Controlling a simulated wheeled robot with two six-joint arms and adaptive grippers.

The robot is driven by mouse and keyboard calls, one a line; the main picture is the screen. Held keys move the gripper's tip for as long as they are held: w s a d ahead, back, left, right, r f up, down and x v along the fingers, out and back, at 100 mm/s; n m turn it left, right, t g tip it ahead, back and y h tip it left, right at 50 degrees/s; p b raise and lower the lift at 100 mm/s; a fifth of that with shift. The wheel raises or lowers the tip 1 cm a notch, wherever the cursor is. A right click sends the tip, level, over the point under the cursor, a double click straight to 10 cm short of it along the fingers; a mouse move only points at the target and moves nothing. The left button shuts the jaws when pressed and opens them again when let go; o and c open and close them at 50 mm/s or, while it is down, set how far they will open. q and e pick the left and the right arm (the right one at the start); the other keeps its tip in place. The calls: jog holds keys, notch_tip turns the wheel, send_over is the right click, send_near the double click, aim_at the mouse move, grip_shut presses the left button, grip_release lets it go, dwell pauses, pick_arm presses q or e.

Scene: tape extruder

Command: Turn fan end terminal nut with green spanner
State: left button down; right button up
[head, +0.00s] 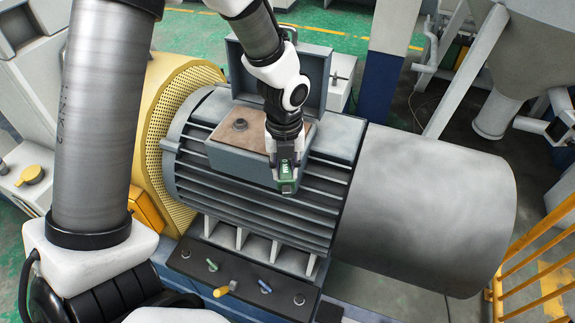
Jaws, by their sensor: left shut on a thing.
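My left gripper (286,158) comes down from above over the open terminal box (232,158) on top of the grey motor. It is shut on a green tool with white lettering, the green spanner (287,187), at the box's front right corner. One terminal nut (240,124) shows on the brown board (225,136) in the left part of the box. The right part of the board is largely hidden behind my gripper, so I cannot see a nut there or whether the spanner touches one. My right gripper is not in view.
The box's grey lid (313,66) stands open behind the gripper. A smooth grey cowl (425,205) covers the motor's right end; a yellow perforated guard (160,125) is at its left. Small green, yellow (222,291) and blue (264,286) pieces sit on the dark front plate.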

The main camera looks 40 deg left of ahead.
pick_arm(q)
jog(key=shift+s+a+m+p, duration=0.15)
jog(key=shift+s+a+m, duration=0.2)
jog(key=shift+a+m, duration=0.2)
jog(key=shift+s+a+m+p, duration=0.15)
jog(key=shift+s+a+m, duration=0.2)
jog(key=shift+a+m, duration=0.15)
jog(key=shift+s+a+m, duration=0.25)
jog(key=shift+a+m, duration=0.25)
jog(key=shift+a, duration=0.1)
jog(key=shift+s+a+m, duration=0.25)
jog(key=shift+a+m, duration=0.2)
jog(key=shift+a, duration=0.15)
jog(key=shift+p, duration=0.3)
jog(key=shift+s+a+m+p, duration=0.15)
jog(key=shift+a+m+p, duration=0.2)
jog(key=shift+a+m, duration=0.2)
jog(key=shift+s+a+m+p, duration=0.15)
jog(key=shift+a+m+p, duration=0.25)
jog(key=shift+a, duration=0.25)
